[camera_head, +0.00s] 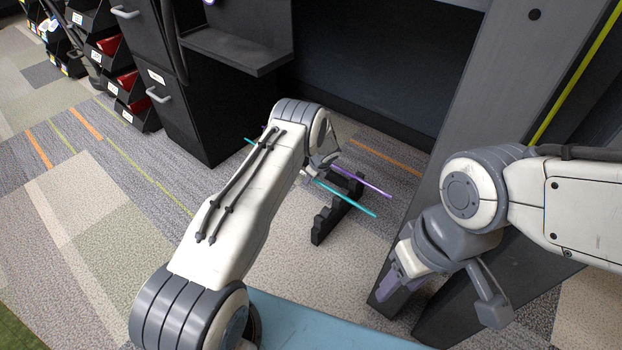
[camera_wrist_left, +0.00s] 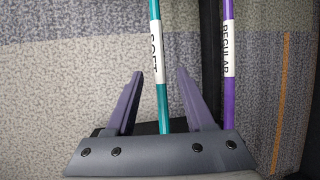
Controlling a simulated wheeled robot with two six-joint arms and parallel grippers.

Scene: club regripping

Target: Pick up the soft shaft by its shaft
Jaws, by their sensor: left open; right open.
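The soft shaft is the teal rod (camera_head: 348,202) resting on a low black rack (camera_head: 322,226) on the floor. In the left wrist view the soft shaft (camera_wrist_left: 158,88) has a white label reading SOFT and runs between the two purple fingers of my left gripper (camera_wrist_left: 160,75), which is open. I cannot tell how far the fingers are from it in depth. In the head view my left arm hides part of the shaft and most of that gripper. My right gripper (camera_head: 390,290) hangs at the right, away from the shafts, open and empty.
A purple shaft (camera_head: 365,184) lies beside the teal one; its label reads REGULAR in the left wrist view (camera_wrist_left: 228,90), just outside the right finger. A grey panel (camera_head: 455,130) stands at the right. Dark drawers (camera_head: 190,110) stand behind. Carpet at the left is clear.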

